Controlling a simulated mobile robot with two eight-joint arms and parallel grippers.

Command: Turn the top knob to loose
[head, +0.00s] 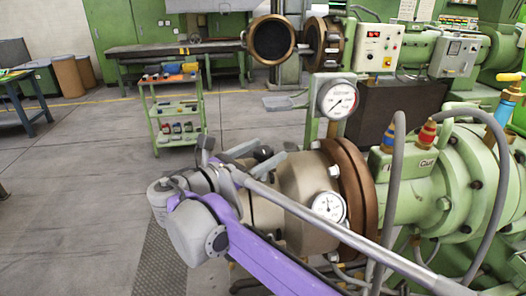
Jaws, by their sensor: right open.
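A white control box (379,47) with a small display and several red and yellow buttons or knobs is on the green machine behind, at the upper right. A second grey box (454,57) is to its right. Which of these small controls is the top knob, I cannot tell. My right gripper (240,156) is open, with its grey fingers in front of the beige extruder barrel (287,190). It is well to the left of and below the control box, and its fingers look empty. My left gripper is not in view.
The extruder carries a brown flange (352,190), an upper gauge (338,99) and a lower gauge (329,207). Grey hoses (395,190) loop at the right. A green trolley (174,112) and a long bench (165,49) stand behind.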

